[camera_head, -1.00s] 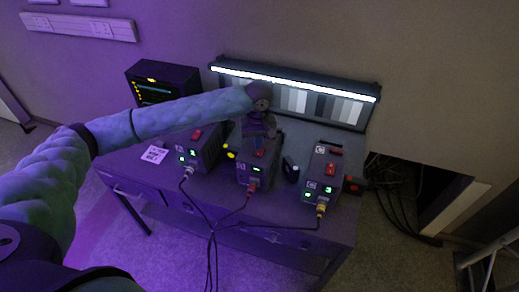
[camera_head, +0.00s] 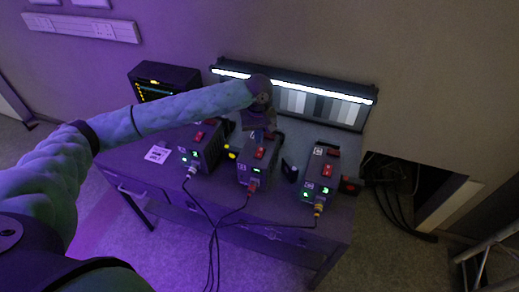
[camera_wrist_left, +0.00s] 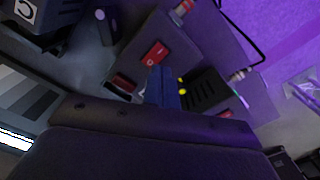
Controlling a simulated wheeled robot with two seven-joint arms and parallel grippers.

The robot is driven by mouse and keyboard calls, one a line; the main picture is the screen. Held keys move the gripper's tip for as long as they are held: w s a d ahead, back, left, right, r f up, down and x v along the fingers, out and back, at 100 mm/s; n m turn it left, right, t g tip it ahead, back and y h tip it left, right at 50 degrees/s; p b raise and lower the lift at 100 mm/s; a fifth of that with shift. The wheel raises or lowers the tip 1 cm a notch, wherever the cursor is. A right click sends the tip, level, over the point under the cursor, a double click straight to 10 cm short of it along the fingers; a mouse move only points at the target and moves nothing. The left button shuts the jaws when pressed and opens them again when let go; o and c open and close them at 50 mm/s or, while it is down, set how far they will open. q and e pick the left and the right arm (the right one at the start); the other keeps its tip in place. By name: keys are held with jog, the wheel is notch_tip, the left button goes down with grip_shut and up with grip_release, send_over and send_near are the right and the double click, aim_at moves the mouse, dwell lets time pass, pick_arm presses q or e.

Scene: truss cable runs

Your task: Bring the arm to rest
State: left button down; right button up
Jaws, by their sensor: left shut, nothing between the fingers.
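My left arm reaches in from the left over the desk. My left gripper (camera_head: 264,133) points down just above and behind the middle box (camera_head: 256,172). Its fingers are together with nothing between them; the wrist view shows the narrow blue-grey fingertips (camera_wrist_left: 163,88) in front of a box with a red switch (camera_wrist_left: 155,53). The left box (camera_head: 203,150) and right box (camera_head: 321,175) stand on either side, with red switches and green lights. Each box has a cable plugged into its front. Whether the fingertips touch the middle box cannot be told. My right gripper is not in view.
The desk (camera_head: 130,163) carries a dark monitor (camera_head: 164,80) and a paper note (camera_head: 158,154) at left. A lit light bar with a grey-scale chart (camera_head: 300,101) stands behind. Cables (camera_head: 213,245) hang over the front edge. A metal truss (camera_head: 485,262) stands at lower right.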

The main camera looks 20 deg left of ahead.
pick_arm(q)
jog(key=shift+r, duration=0.15)
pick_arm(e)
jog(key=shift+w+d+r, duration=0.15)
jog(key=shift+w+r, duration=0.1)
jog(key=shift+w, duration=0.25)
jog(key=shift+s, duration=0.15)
